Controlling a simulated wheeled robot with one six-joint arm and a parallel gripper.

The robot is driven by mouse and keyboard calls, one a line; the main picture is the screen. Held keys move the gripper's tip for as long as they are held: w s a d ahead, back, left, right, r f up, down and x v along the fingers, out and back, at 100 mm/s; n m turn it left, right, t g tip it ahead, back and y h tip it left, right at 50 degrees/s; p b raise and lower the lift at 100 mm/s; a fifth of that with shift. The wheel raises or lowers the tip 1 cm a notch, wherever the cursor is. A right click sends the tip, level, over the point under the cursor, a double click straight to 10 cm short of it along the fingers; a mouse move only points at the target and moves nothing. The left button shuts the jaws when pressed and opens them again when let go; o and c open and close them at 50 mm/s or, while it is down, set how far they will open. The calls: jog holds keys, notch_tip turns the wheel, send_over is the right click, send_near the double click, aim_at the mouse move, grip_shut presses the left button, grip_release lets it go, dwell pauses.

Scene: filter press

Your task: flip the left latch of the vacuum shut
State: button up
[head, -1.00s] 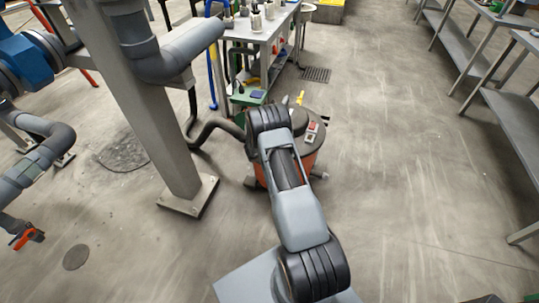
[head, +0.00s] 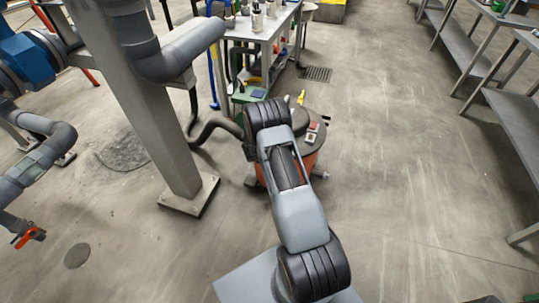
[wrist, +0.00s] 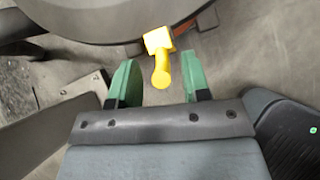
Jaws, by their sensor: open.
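The vacuum is an orange drum (head: 309,160) with a dark grey round lid, partly hidden behind my arm in the head view. In the wrist view the vacuum's rounded grey body (wrist: 95,22) fills the top. A yellow latch (wrist: 161,72) sticks out from its rim, its rounded end pointing down towards my palm. My gripper (wrist: 160,60) is open, with one green finger on each side of the latch. Gaps show between the latch and both fingers, so it is not gripped.
A red and white item (head: 313,129) lies on the lid. A dark hose (head: 212,128) runs from the vacuum to the left, near a steel column (head: 160,120). A workbench (head: 262,32) stands behind. Floor on the right is clear up to the shelves (head: 510,95).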

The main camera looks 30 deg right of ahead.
jog(key=p+v, duration=0.1)
jog(key=v, duration=1)
jog(key=shift+p, duration=0.3)
jog(key=shift+a, duration=0.1)
jog(key=s+a+r+m+g+p, duration=0.2)
jog(key=s+r+m+g+p, duration=0.25)
jog(key=s+r+m, duration=0.85)
jog(key=s+a+r+m+t+y+p, duration=0.1)
jog(key=s+a+r+m+y+p, duration=0.1)
jog(key=r, duration=0.7)
jog(key=s+a+r+m+t+y+p, duration=0.1)
jog(key=s+a+r+m+p, duration=0.3)
jog(key=r, duration=0.5)
jog(key=s+a+r+m+t+y+p, duration=0.2)
jog(key=s+a+r+m+y+p, duration=0.1)
jog(key=r, duration=0.6)
jog(key=s+a+m+p, duration=0.1)
jog(key=a+p, duration=0.1)
jog(key=a, duration=0.1)
jog(key=shift+s+r+y, duration=0.15)
jog(key=shift+r+y, duration=0.2)
jog(key=shift+y, duration=0.05)
jog(key=shift+a, duration=0.1)
